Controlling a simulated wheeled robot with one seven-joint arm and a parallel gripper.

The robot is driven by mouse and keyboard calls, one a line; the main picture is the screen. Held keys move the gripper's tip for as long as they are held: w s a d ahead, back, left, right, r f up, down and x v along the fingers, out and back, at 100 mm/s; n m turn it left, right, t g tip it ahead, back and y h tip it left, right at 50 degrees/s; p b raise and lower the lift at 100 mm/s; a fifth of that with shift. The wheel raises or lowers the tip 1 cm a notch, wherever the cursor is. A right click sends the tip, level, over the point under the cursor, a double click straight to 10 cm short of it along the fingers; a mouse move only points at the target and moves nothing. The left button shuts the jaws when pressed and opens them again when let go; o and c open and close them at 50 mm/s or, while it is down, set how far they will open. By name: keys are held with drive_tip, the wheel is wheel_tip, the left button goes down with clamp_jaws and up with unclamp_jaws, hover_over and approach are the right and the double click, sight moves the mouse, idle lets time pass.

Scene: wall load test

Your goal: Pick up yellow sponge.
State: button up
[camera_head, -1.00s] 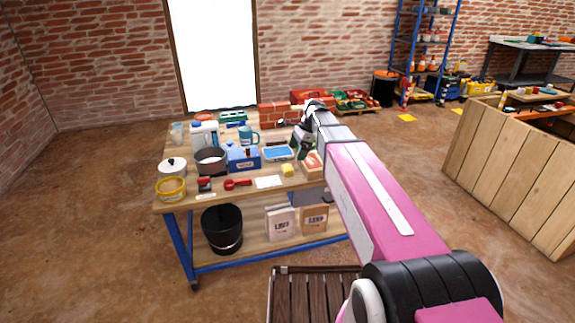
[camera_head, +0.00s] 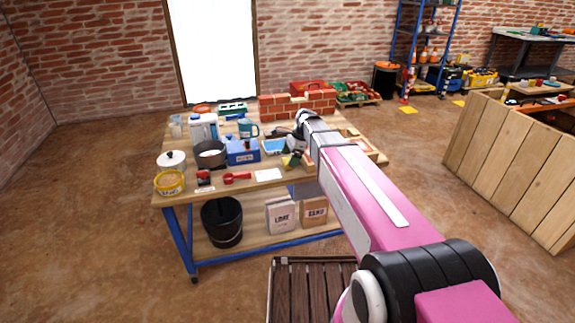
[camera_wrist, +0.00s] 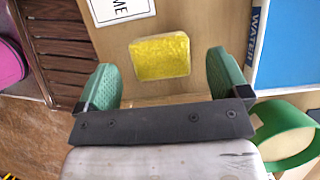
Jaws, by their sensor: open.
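The yellow sponge (camera_wrist: 160,57) lies flat on the wooden workbench (camera_wrist: 205,18) in the wrist view. It lies between the two green fingers of my gripper (camera_wrist: 163,66), with clear gaps on both sides. My gripper is open and empty. How high the fingers are above the bench is hard to tell.
A white card (camera_wrist: 121,9) lies left of the sponge, and a blue tray (camera_wrist: 297,45) marked WATER lies to the right. A green ring-shaped thing (camera_wrist: 292,136) is near the right finger. A blue box (camera_head: 242,153) and a brick wall piece (camera_head: 297,105) stand on the bench.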

drive_tip(key=x, duration=0.2)
drive_tip(key=shift+a+f, duration=0.15)
drive_tip(key=shift+f, duration=0.2)
drive_tip(key=c, duration=1)
drive_tip(key=shift+r, duration=0.2)
drive_tip(key=shift+r, duration=0.55)
wheel_tip(320, 180, up, 2)
drive_tip(key=shift+r, duration=0.25)
drive_tip(key=s+a+r, duration=0.2)
drive_tip(key=s, duration=0.1)
drive_tip(key=s+a+r, duration=0.1)
drive_tip(key=s+r, duration=0.1)
drive_tip(key=s, duration=0.2)
drive_tip(key=s+a+r, duration=0.2)
drive_tip(key=s+r, duration=0.1)
drive_tip(key=shift+s+a, duration=0.15)
drive_tip(key=shift+a, duration=0.2)
